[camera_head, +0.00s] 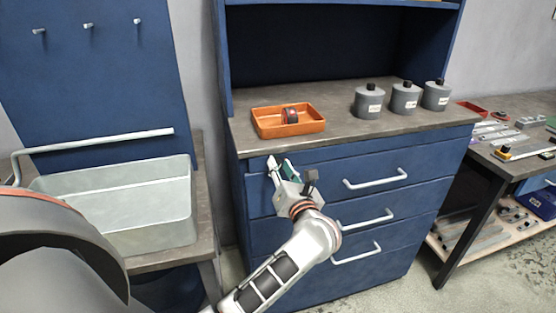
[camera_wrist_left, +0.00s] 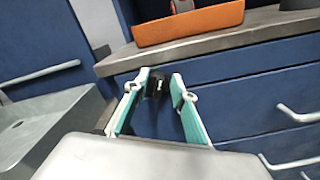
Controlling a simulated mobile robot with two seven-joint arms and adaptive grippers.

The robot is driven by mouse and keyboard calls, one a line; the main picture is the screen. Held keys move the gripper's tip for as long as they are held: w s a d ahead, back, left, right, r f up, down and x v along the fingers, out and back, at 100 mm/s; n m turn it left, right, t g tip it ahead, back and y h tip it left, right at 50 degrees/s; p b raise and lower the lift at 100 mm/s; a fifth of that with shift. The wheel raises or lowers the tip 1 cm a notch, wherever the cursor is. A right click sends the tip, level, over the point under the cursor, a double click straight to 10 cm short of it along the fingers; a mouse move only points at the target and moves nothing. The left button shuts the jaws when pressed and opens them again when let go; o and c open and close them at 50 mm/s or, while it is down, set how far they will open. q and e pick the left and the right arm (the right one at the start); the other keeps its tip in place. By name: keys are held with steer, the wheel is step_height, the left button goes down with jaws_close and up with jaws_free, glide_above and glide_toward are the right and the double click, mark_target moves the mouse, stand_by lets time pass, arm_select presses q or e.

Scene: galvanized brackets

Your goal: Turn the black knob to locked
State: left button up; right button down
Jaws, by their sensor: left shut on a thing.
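The black knob (camera_wrist_left: 157,85) is on the blue front of the drawer cabinet (camera_head: 262,205), just under the worktop's edge and left of the top drawer's handle. It has a small white mark on its face. My left gripper (camera_wrist_left: 161,77) has its green-lined fingers on either side of the knob and is shut on it. In the head view the gripper (camera_head: 281,167) reaches the cabinet's upper left and hides the knob. Whether the mark stands at locked I cannot tell. My right gripper is not in view.
An orange tray (camera_head: 265,128) with a dark round item stands on the worktop above the knob. Several grey bottles (camera_head: 368,101) stand to its right. Drawer handles (camera_head: 375,183) stick out at the right. A metal basin (camera_head: 120,205) is at the left.

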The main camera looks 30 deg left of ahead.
arm_select(q)
steer(key=m+p, duration=0.3)
steer(key=p, duration=0.1)
steer(key=shift+w+d+m, duration=0.1)
steer(key=shift+m, duration=0.3)
steer(key=shift+m+p, duration=0.4)
steer(key=shift+w+d+f+m+p, duration=0.1)
steer(key=shift+f+m+p, duration=0.1)
steer(key=shift+m, duration=1.15)
steer(key=shift+a+f+m+p, duration=0.1)
steer(key=shift+f+m+p, duration=0.05)
steer(key=shift+m, duration=1.25)
steer(key=shift+w+d+f+m+p, duration=0.1)
steer(key=shift+f+m+p, duration=0.1)
steer(key=shift+m, duration=1.15)
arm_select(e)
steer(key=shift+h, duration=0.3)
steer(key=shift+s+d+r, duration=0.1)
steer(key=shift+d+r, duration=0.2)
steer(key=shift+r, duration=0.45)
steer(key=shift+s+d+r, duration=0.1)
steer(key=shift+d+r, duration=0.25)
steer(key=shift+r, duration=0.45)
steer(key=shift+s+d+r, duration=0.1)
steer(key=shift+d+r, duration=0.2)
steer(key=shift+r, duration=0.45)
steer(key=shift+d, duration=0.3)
arm_select(q)
steer(key=o, duration=1.1)
